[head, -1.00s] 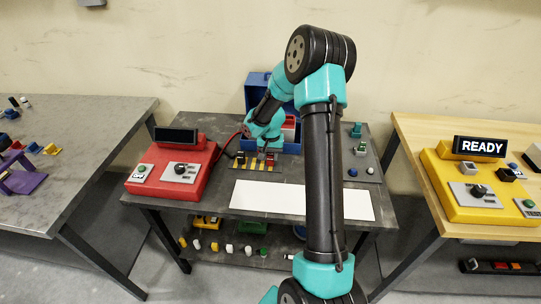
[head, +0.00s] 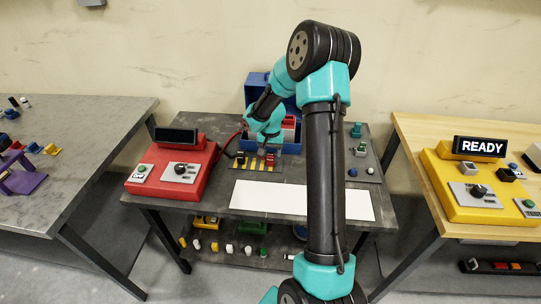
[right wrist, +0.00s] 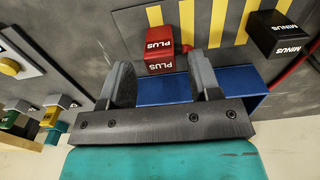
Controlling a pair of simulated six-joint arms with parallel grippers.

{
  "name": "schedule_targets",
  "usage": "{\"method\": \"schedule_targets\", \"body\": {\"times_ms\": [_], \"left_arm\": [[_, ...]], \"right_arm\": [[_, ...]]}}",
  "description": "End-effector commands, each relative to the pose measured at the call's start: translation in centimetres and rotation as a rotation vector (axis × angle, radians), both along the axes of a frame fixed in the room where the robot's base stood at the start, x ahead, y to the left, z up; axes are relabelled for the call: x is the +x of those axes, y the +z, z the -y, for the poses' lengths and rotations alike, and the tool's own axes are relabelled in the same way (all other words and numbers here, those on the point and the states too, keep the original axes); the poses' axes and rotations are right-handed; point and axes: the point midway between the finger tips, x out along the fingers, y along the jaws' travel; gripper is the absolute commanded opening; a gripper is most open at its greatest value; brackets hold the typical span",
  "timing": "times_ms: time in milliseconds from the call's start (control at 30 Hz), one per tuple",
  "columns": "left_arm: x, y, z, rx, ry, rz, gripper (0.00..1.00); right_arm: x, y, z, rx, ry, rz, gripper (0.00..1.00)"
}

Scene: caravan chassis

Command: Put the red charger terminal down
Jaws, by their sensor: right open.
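The red charger terminal (head: 270,160), marked PLUS, stands on the yellow-striped plate (head: 262,168) on the middle table. It also shows in the right wrist view (right wrist: 159,50), just beyond the fingertips and in line with the gap between them. My right gripper (right wrist: 166,72) is open and empty, its fingers apart on either side of the gap. The black terminal (right wrist: 279,36), marked MINUS, stands to the right in the wrist view; in the head view the black terminal (head: 240,157) is left of the red one. My left gripper is not in view.
A red charger box (head: 200,180) with a dark display stands left of the plate. An open blue toolbox (head: 255,88) is behind my gripper. A white mat (head: 280,199) lies in front. A grey panel (head: 366,168) with small parts is at the right.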

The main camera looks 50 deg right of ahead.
Motion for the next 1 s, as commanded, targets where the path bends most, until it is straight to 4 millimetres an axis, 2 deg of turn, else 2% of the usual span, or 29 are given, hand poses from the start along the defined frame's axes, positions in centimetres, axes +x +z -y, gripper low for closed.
{"method": "schedule_targets", "body": {"times_ms": [300, 500, 667, 1000], "left_arm": [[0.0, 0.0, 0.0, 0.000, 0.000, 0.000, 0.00], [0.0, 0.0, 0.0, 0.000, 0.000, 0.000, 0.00], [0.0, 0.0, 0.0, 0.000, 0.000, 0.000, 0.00], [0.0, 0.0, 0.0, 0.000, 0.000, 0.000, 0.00]], "right_arm": [[0.1, 6.1, 0.0, -0.002, 0.000, 0.005, 0.57], [0.1, 9.0, 0.0, -0.001, 0.001, 0.003, 0.57], [0.0, 9.9, 0.0, 0.001, 0.000, 0.002, 0.57], [0.0, 9.9, 0.0, 0.001, 0.000, 0.001, 0.57]]}}
